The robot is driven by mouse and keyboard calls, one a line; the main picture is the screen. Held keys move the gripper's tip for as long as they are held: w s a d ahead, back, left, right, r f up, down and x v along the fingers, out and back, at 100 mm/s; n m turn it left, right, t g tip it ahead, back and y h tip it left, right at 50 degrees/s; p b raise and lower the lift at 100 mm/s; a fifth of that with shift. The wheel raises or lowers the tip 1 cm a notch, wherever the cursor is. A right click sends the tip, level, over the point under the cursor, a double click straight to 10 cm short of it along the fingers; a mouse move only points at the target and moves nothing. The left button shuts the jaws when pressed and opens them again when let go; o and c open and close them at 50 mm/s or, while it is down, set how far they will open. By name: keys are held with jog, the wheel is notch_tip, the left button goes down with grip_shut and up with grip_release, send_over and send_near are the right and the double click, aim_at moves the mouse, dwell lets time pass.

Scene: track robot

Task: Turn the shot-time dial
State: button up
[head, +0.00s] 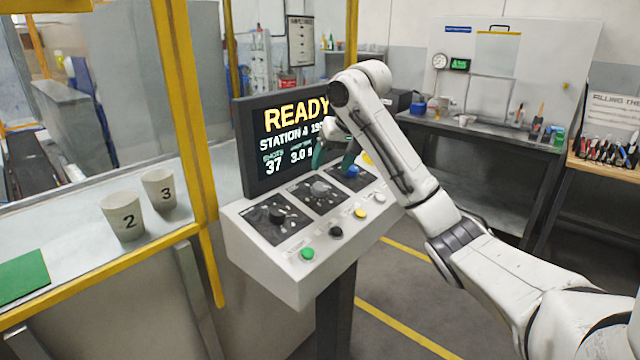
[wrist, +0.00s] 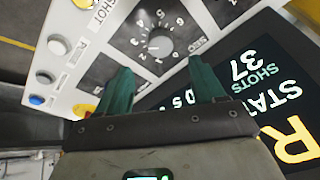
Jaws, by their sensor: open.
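The shot-time dial is a grey round knob (wrist: 160,43) on a dark plate with a ring of white numbers and a "SEC" label, in the upper middle of the wrist view. In the head view it is the middle knob (head: 320,188) of three on the console. My gripper (wrist: 160,66) is open, its two green fingers spread, with the knob showing just beyond and between the tips. In the head view my gripper (head: 331,167) hangs over the middle and right plates. I cannot tell whether the fingers touch the knob. The knob's pointer is too small to read.
The screen (head: 290,140) stands behind the dials, close to my gripper, reading READY, shots 37 and 3.0. A black knob (head: 277,215) and a blue knob (head: 352,171) flank the dial. Several buttons, including a green one (head: 307,253), line the console's front.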

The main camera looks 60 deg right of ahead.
aim_at(320, 186)
jog(key=x, duration=0.8)
jog(key=shift+w, duration=0.1)
jog(key=shift+c, duration=0.5)
jog(key=c, duration=1)
jog(key=shift+o, duration=0.2)
jog(key=shift+r, duration=0.1)
jog(key=shift+r+p, duration=0.1)
jog(key=shift+p, duration=0.7)
